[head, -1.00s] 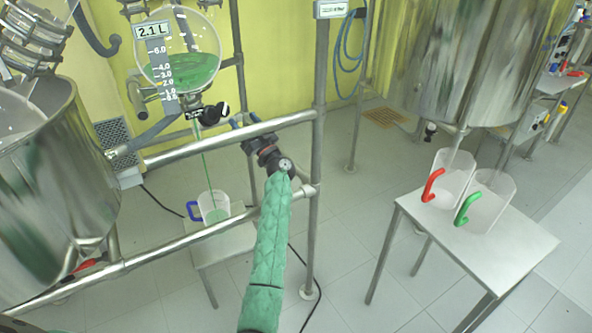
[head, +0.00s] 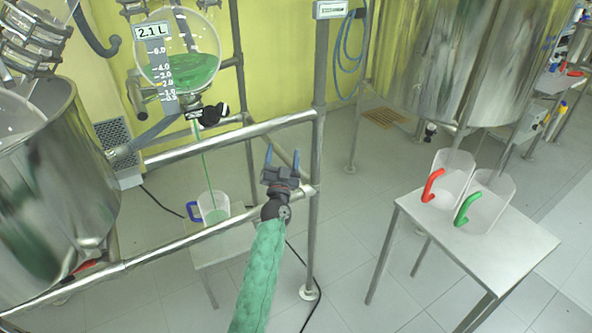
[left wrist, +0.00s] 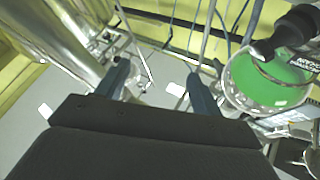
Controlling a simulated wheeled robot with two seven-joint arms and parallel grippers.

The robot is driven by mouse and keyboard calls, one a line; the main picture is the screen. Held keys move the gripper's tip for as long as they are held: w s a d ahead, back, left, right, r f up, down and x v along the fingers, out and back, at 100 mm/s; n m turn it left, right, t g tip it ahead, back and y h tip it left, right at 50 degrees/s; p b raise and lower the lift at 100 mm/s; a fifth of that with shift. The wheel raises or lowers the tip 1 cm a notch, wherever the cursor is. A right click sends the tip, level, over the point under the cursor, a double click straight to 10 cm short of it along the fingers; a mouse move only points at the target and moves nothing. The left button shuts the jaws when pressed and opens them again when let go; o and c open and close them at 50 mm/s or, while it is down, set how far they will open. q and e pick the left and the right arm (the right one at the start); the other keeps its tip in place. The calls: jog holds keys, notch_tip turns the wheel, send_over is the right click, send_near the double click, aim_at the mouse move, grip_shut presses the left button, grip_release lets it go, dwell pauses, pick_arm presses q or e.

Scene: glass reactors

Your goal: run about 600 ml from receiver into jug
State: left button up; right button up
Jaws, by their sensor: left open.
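My right gripper is not seen.
Metal rails (head: 225,135) and a post (head: 317,160) frame the receiver. The jug stands on a small low table (head: 228,247). Red-handled (head: 450,178) and green-handled (head: 487,205) jugs stand on a table (head: 515,245) at right. A steel vessel (head: 55,190) stands at left.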

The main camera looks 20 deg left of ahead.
pick_arm(q)
jog(key=s+d+f+m+h, duration=0.2)
jog(key=d+h, duration=0.2)
jog(key=d, duration=0.1)
jog(key=shift+s+f+m+g+h, duration=0.2)
jog(key=shift+f+m+g+h, duration=0.1)
jog(key=shift+g+h, duration=0.1)
dwell(6.8)
